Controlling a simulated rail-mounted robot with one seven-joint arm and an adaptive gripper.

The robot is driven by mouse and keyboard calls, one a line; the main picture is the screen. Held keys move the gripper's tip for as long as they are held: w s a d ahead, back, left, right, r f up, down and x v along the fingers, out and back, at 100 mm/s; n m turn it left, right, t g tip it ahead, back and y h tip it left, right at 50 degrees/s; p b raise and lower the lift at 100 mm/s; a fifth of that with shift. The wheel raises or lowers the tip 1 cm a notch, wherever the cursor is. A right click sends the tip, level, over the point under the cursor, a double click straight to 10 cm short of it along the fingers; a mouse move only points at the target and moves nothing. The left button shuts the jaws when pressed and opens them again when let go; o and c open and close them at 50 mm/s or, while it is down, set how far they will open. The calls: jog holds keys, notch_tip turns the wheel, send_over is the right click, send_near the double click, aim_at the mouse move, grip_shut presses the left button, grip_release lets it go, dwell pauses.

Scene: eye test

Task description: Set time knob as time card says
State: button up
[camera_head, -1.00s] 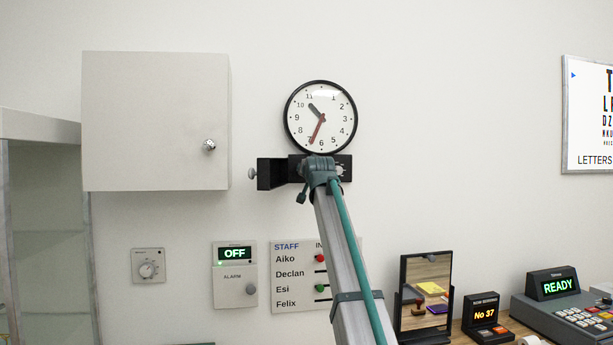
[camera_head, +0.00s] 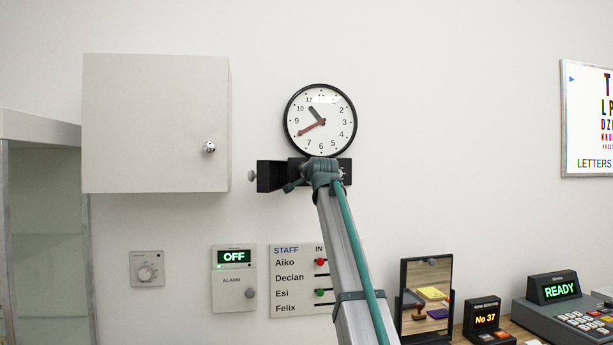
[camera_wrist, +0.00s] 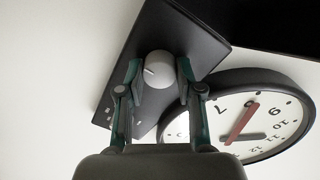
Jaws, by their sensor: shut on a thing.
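A round wall clock (camera_head: 336,137) with a black rim hangs above a black panel (camera_head: 347,165). Its short dark hand (camera_head: 313,110) points between 10 and 11. Its long red hand (camera_head: 309,129) points near 8. In the wrist view, a pale round knob (camera_wrist: 158,66) with a dark mark sits on the black panel, and the clock (camera_wrist: 270,117) shows beside it. My gripper (camera_wrist: 161,73) is shut on this knob, one finger on each side. In the head view, my gripper (camera_head: 322,170) hides the knob. I cannot make out a time card.
A black holder with a silver knob (camera_head: 252,175) is left of my gripper. A white cabinet (camera_head: 150,120) hangs further left. Below are a dial (camera_head: 146,272), an alarm box (camera_head: 234,285) reading OFF and a staff board (camera_head: 290,305). A mirror (camera_head: 425,290) stands lower right.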

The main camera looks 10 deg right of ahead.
dwell(0.4)
jog(key=o, duration=1.2)
jog(key=shift+c, duration=0.2)
jog(key=s, duration=1.2)
jog(key=shift+d+r, duration=0.3)
jog(key=shift+r, duration=0.1)
